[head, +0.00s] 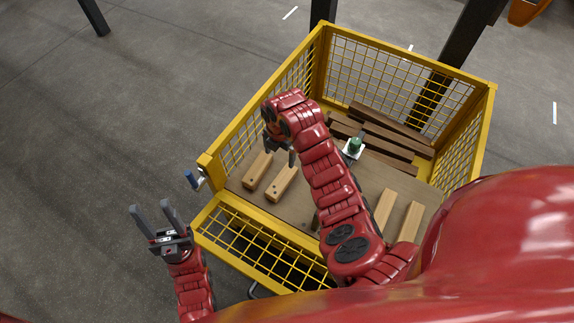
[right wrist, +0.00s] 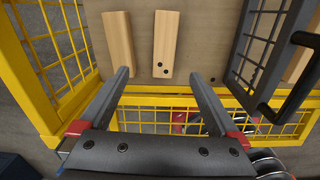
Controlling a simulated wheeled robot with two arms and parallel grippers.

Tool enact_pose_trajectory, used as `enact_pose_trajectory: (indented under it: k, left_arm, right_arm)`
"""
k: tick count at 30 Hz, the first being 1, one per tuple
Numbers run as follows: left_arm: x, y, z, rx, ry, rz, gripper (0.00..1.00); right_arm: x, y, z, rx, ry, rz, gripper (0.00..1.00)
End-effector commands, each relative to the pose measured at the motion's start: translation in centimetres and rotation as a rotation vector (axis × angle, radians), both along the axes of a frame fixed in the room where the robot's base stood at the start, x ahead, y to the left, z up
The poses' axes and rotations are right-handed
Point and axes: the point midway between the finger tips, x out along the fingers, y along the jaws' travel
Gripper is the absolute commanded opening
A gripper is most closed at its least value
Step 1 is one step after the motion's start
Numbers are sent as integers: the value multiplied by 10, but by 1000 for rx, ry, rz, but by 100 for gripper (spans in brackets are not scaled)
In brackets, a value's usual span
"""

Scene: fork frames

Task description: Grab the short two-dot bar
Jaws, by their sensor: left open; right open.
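A short light wooden bar with small dark dots near its near end (right wrist: 166,40) lies on the board; it also shows in the head view (head: 283,182). The dots are too small to count surely. A similar light bar (right wrist: 118,40) lies to its left, with no dots visible in the wrist view; it also shows in the head view (head: 257,170). My right gripper (head: 280,153) is open and empty above these two bars. In the right wrist view its fingers (right wrist: 160,74) straddle the line of the dotted bar's near end, apart from it. My left gripper (head: 152,206) is open and empty, outside the crate.
A yellow mesh-sided crate (head: 222,143) surrounds the board (head: 315,181). Two more light bars (head: 384,208) (head: 410,221) lie at the right, partly near my arm. Several dark brown bars (head: 390,121) lie at the back. A green-topped object (head: 355,146) stands beside my right arm.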

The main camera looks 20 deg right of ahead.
Motion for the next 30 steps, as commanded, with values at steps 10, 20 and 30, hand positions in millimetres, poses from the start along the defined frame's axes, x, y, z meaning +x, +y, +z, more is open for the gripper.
enact_pose_trajectory:
  k: [10, 20, 30]
  left_arm:
    - [0, 0, -52, 0, 1, 0, 50]
    - [-1, 0, -87, 0, 0, 0, 50]
    - [0, 0, -89, 0, 0, 0, 50]
  right_arm:
    - [-8, -1, -59, -6, 40, 33, 98]
    - [-8, -1, -112, -8, 38, 31, 98]
    - [-8, -1, -138, -8, 38, 32, 98]
